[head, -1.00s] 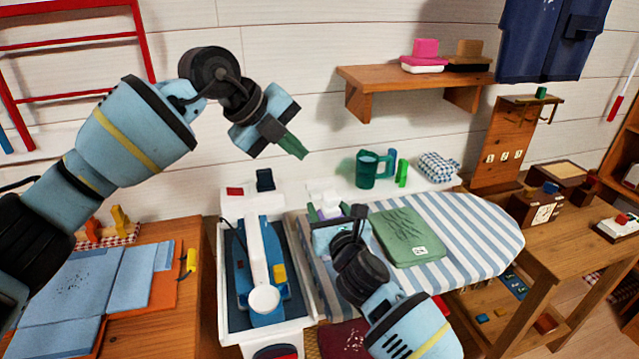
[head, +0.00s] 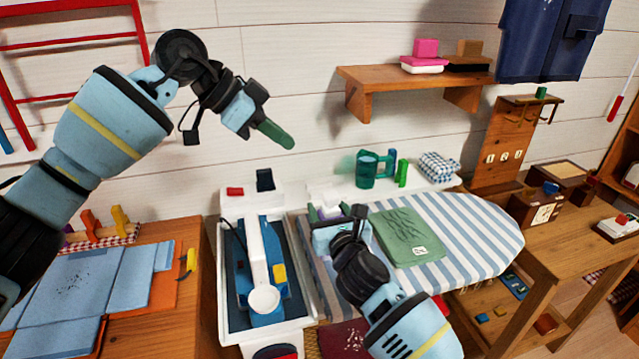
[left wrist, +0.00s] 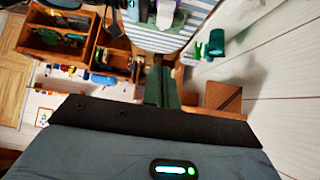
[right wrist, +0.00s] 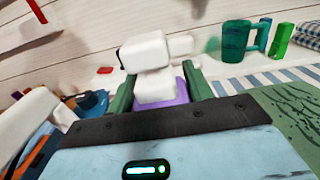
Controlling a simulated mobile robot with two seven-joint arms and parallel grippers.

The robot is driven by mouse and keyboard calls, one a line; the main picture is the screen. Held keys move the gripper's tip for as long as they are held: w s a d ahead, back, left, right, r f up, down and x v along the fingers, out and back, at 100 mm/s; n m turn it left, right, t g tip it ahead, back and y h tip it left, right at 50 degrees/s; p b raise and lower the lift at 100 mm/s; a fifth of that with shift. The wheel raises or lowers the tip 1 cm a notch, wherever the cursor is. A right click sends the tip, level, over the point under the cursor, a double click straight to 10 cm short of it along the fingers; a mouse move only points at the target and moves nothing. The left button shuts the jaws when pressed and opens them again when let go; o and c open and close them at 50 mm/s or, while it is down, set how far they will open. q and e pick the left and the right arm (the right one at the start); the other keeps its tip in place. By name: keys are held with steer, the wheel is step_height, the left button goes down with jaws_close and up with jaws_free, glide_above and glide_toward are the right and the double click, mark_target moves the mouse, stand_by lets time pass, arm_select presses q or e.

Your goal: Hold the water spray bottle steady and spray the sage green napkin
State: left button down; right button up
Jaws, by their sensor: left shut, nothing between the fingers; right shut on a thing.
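The sage green napkin (head: 408,240) lies flat on the striped ironing board, with dark wrinkle-like lines and a small white tag. It also shows at the right of the right wrist view (right wrist: 292,112). The water spray bottle (right wrist: 150,60) has a white head and a purple body. My right gripper (head: 328,214) is shut around its purple body, left of the napkin. The bottle looks upright; its lower part is hidden by the gripper. My left gripper (head: 284,140) is shut and empty, raised in front of the wall, above and left of the bottle and apart from it.
A white unit with a blue iron-like appliance (head: 262,262) stands left of the ironing board (head: 475,225). A wooden shelf (head: 415,80) hangs above.

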arm_select(q)
steer(key=shift+d+f, duration=0.1)
arm_select(e)
steer(key=shift+f, duration=0.1)
arm_select(q)
glide_above(334, 194)
steer(key=s+a, duration=0.1)
steer(key=a, duration=0.2)
step_height(334, 194, down, 7)
step_height(334, 194, down, 3)
steer(key=shift+r, duration=0.1)
steer(key=shift+f, duration=0.55)
